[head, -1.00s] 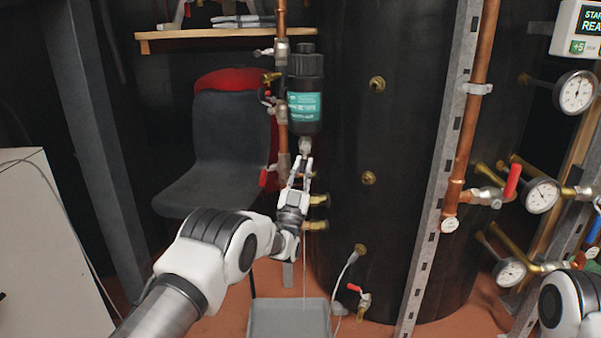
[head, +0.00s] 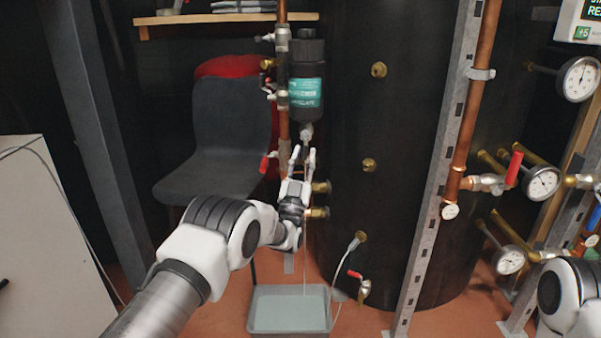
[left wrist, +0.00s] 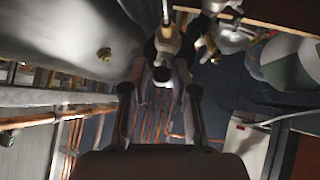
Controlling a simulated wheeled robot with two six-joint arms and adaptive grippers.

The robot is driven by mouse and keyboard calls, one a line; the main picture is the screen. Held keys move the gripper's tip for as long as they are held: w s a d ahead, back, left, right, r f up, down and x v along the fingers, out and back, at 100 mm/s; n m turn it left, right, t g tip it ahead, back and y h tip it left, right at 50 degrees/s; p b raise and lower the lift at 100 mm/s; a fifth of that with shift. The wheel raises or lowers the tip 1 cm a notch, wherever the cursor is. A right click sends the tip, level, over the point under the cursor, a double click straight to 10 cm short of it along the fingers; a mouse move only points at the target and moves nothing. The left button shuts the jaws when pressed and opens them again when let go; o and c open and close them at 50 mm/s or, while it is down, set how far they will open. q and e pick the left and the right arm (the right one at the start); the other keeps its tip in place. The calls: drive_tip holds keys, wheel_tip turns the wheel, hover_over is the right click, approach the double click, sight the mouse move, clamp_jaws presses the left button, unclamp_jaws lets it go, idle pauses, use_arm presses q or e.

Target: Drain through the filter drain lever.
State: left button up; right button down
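The filter (head: 306,92) is a black canister with a teal label, fixed to the copper pipe in front of the dark tank. A small metal drain fitting (head: 306,132) is at its bottom. My left gripper (head: 304,154) is just below this fitting, fingers pointing up and apart. In the left wrist view its fingers (left wrist: 160,95) stand apart, with the fitting (left wrist: 163,58) beyond and between the tips. I cannot make out the lever's position. A thin line runs from near the gripper down to a grey tray (head: 258,328), which holds a pale bluish surface. My right gripper is out of view.
The dark tank (head: 400,110) stands right of the filter, with brass fittings close to my left gripper. A red-handled tap (head: 364,288) is low on the tank. A grey chair (head: 232,130) stands behind the pipe. A perforated metal upright (head: 440,180) is farther right.

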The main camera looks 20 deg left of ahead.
use_arm(q)
drive_tip(key=v, duration=1.1)
